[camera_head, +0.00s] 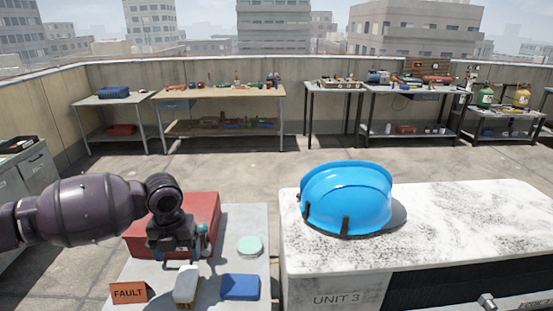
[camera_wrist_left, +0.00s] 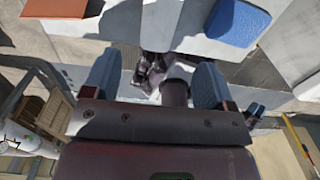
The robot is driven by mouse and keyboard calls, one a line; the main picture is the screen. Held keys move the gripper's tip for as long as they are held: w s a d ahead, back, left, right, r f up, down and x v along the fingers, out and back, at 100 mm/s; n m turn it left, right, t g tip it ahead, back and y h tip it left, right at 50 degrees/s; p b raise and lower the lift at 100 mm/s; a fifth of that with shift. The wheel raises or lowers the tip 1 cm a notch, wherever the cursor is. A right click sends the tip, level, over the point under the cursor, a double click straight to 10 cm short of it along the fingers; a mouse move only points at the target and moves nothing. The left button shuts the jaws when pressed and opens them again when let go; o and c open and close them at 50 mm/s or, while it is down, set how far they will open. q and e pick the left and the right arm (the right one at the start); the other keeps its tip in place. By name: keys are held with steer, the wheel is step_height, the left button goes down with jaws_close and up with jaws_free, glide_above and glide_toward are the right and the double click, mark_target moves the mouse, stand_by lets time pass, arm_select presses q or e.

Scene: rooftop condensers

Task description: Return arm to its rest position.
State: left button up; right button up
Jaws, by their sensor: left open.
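My left arm comes in from the left in the head view. Its left gripper (camera_head: 180,252) hangs over the grey table (camera_head: 256,222), in front of the red toolbox (camera_head: 205,208). In the left wrist view the left gripper (camera_wrist_left: 155,78) has its two blue-grey fingers apart with nothing held between them; dark parts of my own body show beyond. My right arm and gripper are not in view.
On the table are an orange FAULT card (camera_head: 129,292), a white-topped brush (camera_head: 186,284), a blue sponge (camera_head: 240,287) and a pale green disc (camera_head: 249,246). A blue hard hat (camera_head: 345,198) sits on the UNIT 3 condenser (camera_head: 450,215). Workbenches stand along the back wall.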

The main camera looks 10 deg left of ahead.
arm_select(q)
steer(key=s+d+f+n+t+h, duration=0.1)
steer(key=s+d+f+n, duration=0.4)
steer(key=s+d+n, duration=0.15)
steer(key=s+d+f+n+t+h, duration=0.1)
steer(key=s+d+f+n+h, duration=0.1)
steer(key=s+d+f+n, duration=0.45)
steer(key=s+a+r+n+t+y, duration=0.15)
steer(key=s+a+n, duration=0.25)
steer(key=s+n, duration=0.45)
steer(key=s+a+r+n+t+y, duration=0.15)
steer(key=s+a+n, duration=0.3)
steer(key=n, duration=0.65)
steer(key=w+f+t, duration=0.6)
steer(key=f, duration=0.5)
steer(key=shift+w+t, duration=0.15)
steer(key=shift+t, duration=0.25)
